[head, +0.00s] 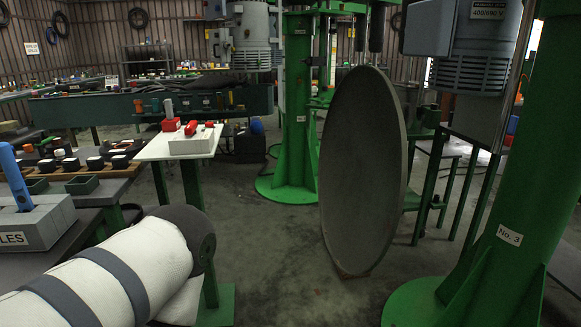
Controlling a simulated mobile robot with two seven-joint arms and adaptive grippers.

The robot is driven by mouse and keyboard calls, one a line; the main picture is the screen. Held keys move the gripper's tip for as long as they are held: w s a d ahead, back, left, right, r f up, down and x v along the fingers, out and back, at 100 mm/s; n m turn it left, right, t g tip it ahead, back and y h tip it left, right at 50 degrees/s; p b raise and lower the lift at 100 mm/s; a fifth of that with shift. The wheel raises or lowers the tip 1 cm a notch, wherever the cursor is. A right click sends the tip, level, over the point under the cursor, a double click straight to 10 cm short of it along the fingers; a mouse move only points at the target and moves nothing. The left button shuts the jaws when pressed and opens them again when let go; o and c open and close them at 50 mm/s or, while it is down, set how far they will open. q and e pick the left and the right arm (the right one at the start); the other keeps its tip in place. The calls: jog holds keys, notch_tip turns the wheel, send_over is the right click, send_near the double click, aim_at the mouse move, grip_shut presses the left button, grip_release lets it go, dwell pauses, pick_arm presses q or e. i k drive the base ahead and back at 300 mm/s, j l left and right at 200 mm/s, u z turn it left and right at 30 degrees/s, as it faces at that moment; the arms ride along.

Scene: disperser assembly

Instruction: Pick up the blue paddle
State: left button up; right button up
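A blue paddle-like piece (14,178) stands upright and slightly tilted at the far left edge. The block's front label is cut off by the picture edge and shows only the letters "LES". Neither of my grippers is in view, and nothing is seen touching the blue piece.
A small white table (160,150) holds red parts. A big grey disc (362,170) stands upright at centre right. Green machine columns (300,110) stand behind and right. Bare floor (262,240) lies between.

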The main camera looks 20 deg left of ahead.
aim_at(10, 166)
jog(key=i+u, duration=0.3)
jog(key=i, duration=0.2)
jog(key=i+l+u, duration=0.15)
jog(key=i+u, duration=0.15)
jog(key=i, duration=0.15)
jog(key=i+l+u, duration=0.3)
jog(key=i, duration=0.15)
jog(key=i+l+u, duration=0.3)
jog(key=i, duration=0.15)
